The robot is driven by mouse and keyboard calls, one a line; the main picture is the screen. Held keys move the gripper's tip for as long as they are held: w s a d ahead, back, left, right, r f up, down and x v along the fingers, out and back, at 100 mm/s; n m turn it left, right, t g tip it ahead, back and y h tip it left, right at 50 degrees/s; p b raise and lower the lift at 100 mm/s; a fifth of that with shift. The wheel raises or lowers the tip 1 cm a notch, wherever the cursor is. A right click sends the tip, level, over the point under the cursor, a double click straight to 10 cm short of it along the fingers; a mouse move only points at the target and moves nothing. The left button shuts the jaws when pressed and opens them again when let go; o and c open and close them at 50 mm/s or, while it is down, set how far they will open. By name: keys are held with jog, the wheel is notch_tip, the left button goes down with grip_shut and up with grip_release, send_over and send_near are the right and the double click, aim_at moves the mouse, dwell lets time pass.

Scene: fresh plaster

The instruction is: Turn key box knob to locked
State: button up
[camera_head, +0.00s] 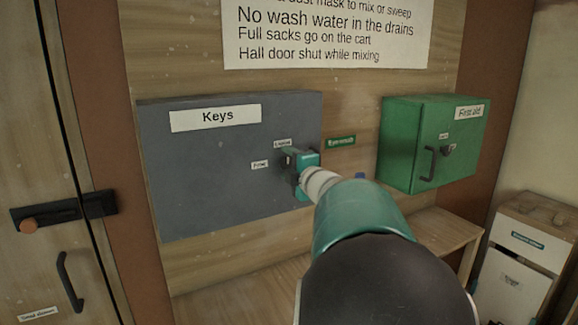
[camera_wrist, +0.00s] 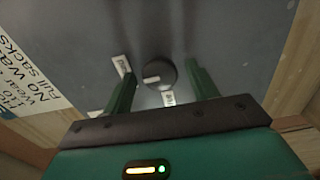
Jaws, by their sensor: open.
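The grey key box (camera_head: 200,190) hangs on the wooden board, with a "Keys" label on its front. Its round dark knob (camera_wrist: 160,75) shows in the wrist view, with a pale mark pointing left in that picture. One small label (camera_wrist: 122,66) lies to the knob's upper left and another (camera_wrist: 169,98) just below it; their words are too small to read surely. My gripper (camera_head: 288,158) is at the right part of the box front and hides the knob in the head view. Its fingers (camera_wrist: 161,80) are open on either side of the knob, with gaps visible.
A green first aid box (camera_head: 400,145) with a handle and small knob hangs to the right. A notice (camera_head: 325,35) is above. A wooden bench (camera_head: 440,235) and a pale cabinet (camera_head: 520,262) stand lower right. A door with a latch (camera_head: 65,210) is at left.

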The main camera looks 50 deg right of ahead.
jog(key=shift+s, duration=0.1)
jog(key=v, duration=1.3)
jog(key=shift+s, duration=0.25)
jog(key=w+a+f+n+g+y, duration=0.1)
jog(key=a+f+n+g+y, duration=0.15)
jog(key=a+n, duration=0.65)
jog(key=w+a+f+n+g+y, duration=0.1)
jog(key=a+f+n+y, duration=0.25)
jog(key=a+n, duration=0.6)
jog(key=w+a+f+n+g+y, duration=0.2)
jog(key=a+n+y, duration=0.2)
jog(key=a+n, duration=0.5)
jog(key=s+a+f+n+g+h, duration=0.2)
jog(key=s+a+f+n+g, duration=0.1)
jog(key=n, duration=1.2)
jog(key=s+a+f+n+g+h, duration=0.2)
jog(key=s+a+f+n, duration=0.3)
jog(key=n, duration=1)
jog(key=shift+s+a+f+g, duration=0.4)
jog(key=shift+s+f+g, duration=0.25)
jog(key=shift+s, duration=0.5)
